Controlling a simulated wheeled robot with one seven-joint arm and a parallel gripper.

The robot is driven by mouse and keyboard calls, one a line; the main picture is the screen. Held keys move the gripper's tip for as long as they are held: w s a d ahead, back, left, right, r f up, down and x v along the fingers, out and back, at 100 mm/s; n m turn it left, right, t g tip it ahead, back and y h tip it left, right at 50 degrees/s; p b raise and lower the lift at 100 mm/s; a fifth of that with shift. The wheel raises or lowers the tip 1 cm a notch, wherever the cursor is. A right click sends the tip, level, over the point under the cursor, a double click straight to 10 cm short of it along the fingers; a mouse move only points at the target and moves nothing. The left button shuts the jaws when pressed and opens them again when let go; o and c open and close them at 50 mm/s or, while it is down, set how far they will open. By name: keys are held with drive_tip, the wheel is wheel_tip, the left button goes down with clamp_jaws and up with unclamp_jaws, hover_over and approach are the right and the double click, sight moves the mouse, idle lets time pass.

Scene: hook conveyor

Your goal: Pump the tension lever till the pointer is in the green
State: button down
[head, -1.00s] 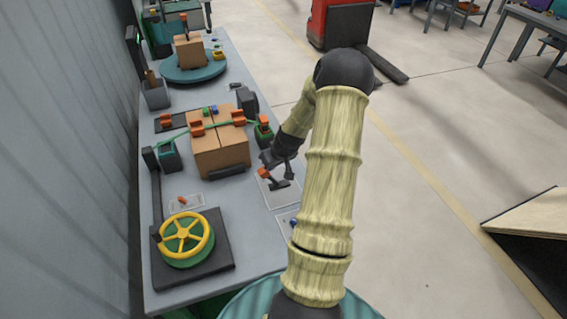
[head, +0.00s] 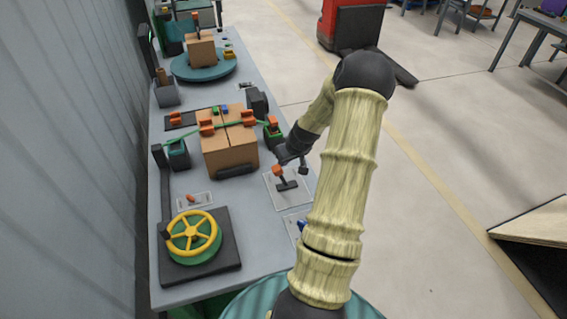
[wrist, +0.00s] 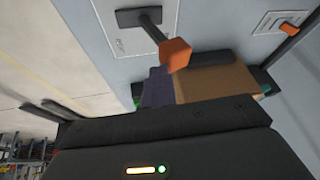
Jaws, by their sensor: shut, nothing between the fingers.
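The tension lever (head: 278,171) has an orange grip on a dark shaft and stands on a pale plate (head: 270,190) at the table's right edge. A green strap (head: 189,138) runs over a cardboard box (head: 230,158) with orange corner pieces. I cannot make out a pointer or green zone.
A yellow handwheel (head: 193,234) on a dark base is at the near left. A small orange switch (head: 190,198) is on a plate behind it. A teal turntable (head: 187,73) with a box is at the far end. Bare table lies between handwheel and lever.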

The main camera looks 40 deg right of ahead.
drive_tip(key=b+v, duration=0.3)
drive_tip(key=v, duration=0.7)
drive_tip(key=shift+s+a+r, duration=0.2)
drive_tip(key=shift+s+r, duration=0.05)
drive_tip(key=shift+r, duration=0.05)
drive_tip(key=a+n+g, duration=0.1)
drive_tip(key=a, duration=1.4)
drive_tip(key=s+a+r, duration=0.1)
drive_tip(key=s+a, duration=0.4)
drive_tip(key=a, duration=0.3)
drive_tip(key=s+a+r+n+g, duration=0.1)
drive_tip(key=s+a+r, duration=0.1)
drive_tip(key=s+a, duration=0.3)
drive_tip(key=a, duration=0.3)
drive_tip(key=shift+s, duration=0.2)
drive_tip(key=shift+w+a+r, duration=0.1)
drive_tip(key=shift+a+r, duration=0.05)
drive_tip(key=shift+a, duration=0.05)
